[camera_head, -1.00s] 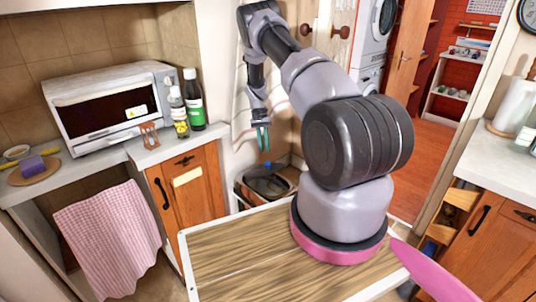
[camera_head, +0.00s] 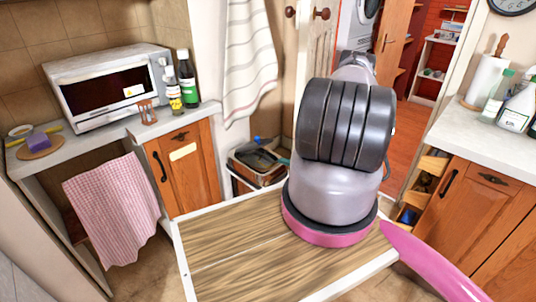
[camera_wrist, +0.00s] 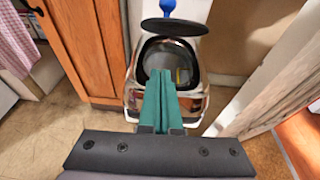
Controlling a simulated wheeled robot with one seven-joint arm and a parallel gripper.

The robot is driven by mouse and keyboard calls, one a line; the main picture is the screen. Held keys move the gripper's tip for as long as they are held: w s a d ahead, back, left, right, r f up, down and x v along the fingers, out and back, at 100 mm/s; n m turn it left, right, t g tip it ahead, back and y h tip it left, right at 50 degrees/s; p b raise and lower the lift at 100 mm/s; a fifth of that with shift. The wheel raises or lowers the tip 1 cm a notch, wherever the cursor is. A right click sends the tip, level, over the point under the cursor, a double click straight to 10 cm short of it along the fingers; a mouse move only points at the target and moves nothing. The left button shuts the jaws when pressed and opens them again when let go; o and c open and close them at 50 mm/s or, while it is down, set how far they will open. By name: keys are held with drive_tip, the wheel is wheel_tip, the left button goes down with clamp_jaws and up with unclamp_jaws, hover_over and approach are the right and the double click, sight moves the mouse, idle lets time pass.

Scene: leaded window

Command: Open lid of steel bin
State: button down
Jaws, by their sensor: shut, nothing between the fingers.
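The steel bin (camera_wrist: 133,98) is shiny and stands on the floor beside the wooden cabinet in the wrist view. Its dark oval lid (camera_wrist: 175,27) appears raised at the far side, clear of the round opening, and the dark inside shows with a small yellow patch. My gripper (camera_wrist: 161,74) has its green fingers together, with the tips over the opening and nothing between them. I cannot tell how deep the tips are or whether they touch the bin. In the head view the bin (camera_head: 244,173) is partly hidden by the worktop and my arm, and only a bit of green finger shows.
The wooden cabinet (camera_head: 202,165) stands close left of the bin. A wooden worktop (camera_head: 235,240) with a white edge is in front. A blue-handled object (camera_wrist: 168,6) is behind the lid. A striped towel (camera_head: 250,70) hangs above the bin. A pale door edge (camera_wrist: 265,75) is at right.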

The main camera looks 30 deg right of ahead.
hover_over(270, 168)
wheel_tip(270, 168, down, 3)
drive_tip(key=shift+w+d+r, duration=0.1)
drive_tip(key=shift+w, duration=0.05)
drive_tip(key=r, duration=0.1)
drive_tip(key=w+r, duration=0.2)
drive_tip(key=shift+w+a+r, duration=0.1)
drive_tip(key=shift+a+r, duration=0.15)
drive_tip(key=shift+a, duration=0.1)
drive_tip(key=shift+h, duration=0.3)
